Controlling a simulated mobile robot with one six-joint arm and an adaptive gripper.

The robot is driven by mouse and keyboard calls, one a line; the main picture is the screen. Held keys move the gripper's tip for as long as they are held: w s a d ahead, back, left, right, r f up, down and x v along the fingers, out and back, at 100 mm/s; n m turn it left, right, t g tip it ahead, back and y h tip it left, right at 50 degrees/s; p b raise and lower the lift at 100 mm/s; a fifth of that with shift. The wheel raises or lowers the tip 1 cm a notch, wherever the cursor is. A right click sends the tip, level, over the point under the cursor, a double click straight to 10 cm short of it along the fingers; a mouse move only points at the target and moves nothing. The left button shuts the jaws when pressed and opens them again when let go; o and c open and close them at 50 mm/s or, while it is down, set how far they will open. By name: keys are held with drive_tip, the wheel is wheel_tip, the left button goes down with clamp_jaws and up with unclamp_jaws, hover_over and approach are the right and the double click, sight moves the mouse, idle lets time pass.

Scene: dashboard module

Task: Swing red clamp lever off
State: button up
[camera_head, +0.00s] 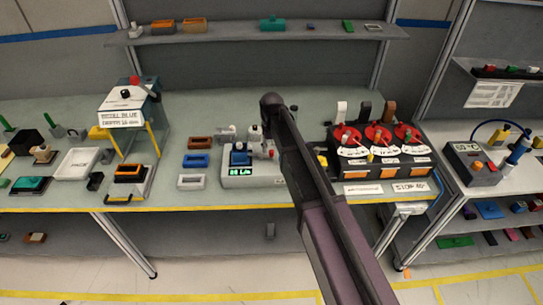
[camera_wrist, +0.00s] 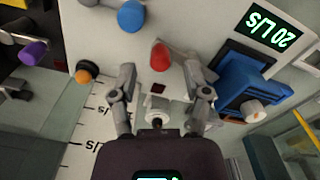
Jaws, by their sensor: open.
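The red-tipped clamp lever (camera_wrist: 160,55) shows in the wrist view on the pale panel, just beyond and between my fingertips. A small red spot on the module in the head view (camera_head: 271,153) appears to be the same lever. My gripper (camera_wrist: 160,78) is open, one grey finger on each side of the lever's line, with no contact that I can make out. The blue block (camera_wrist: 248,85) with a pale knob sits right of the right finger. The green display (camera_wrist: 270,32) reads 20 L/s. In the head view I cannot make out my gripper clearly.
A blue knob (camera_wrist: 130,15) and an orange knob (camera_wrist: 85,72) lie left of the lever in the wrist view.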

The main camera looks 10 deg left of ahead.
drive_tip(key=shift+f+b, duration=0.9)
drive_tip(key=shift+f, duration=0.3)
clamp_jaws()
